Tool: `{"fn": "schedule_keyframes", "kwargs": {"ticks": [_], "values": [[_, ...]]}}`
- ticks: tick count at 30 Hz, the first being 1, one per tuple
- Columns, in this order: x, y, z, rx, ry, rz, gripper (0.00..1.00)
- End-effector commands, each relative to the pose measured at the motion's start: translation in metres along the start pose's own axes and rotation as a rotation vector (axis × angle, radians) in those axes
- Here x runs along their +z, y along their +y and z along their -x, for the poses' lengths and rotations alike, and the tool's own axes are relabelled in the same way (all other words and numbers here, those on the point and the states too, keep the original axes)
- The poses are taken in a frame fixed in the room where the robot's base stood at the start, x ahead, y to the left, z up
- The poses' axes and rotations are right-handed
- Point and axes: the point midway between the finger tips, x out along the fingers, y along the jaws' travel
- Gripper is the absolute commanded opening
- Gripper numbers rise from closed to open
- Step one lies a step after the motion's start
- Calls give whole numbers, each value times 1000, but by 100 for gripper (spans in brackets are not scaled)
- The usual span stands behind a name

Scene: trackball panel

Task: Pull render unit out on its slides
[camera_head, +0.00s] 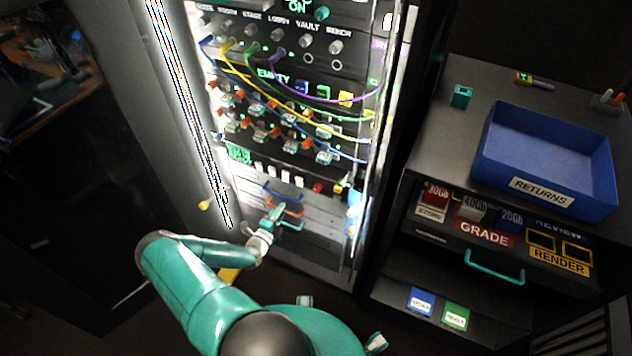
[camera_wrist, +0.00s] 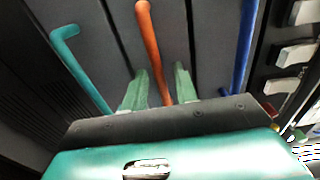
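Three drawer-like units with bar handles sit low in the lit rack. The handles are a blue handle (camera_head: 284,190) on top, an orange handle (camera_head: 297,212) below it, and a teal handle lowest, clearest in the wrist view (camera_wrist: 78,62). No readable label shows which is the render unit. My gripper (camera_head: 276,212) is at the orange handle. In the wrist view my gripper (camera_wrist: 160,85) has one green finger on each side of the orange handle (camera_wrist: 150,45), with gaps between. The blue handle (camera_wrist: 238,50) is to the right there. The units look flush with the rack.
Patch cables and ports fill the rack (camera_head: 290,95) above. A cabinet to the right bears a blue RETURNS tray (camera_head: 485,165) and has a teal drawer handle (camera_head: 495,268) and a yellow RENDER label (camera_head: 560,261). Dark floor lies in front of the rack.

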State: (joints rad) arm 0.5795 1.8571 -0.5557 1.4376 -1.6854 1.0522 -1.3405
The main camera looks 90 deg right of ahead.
Motion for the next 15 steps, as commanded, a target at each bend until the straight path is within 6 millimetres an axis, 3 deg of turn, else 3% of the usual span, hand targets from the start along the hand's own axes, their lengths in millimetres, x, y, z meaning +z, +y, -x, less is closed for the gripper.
{"fn": "schedule_keyframes", "kwargs": {"ticks": [7,11,15], "values": [[0,0,-1,0,0,0,29],[0,0,0,0,0,0,4],[0,0,0,1,0,0,0]]}}
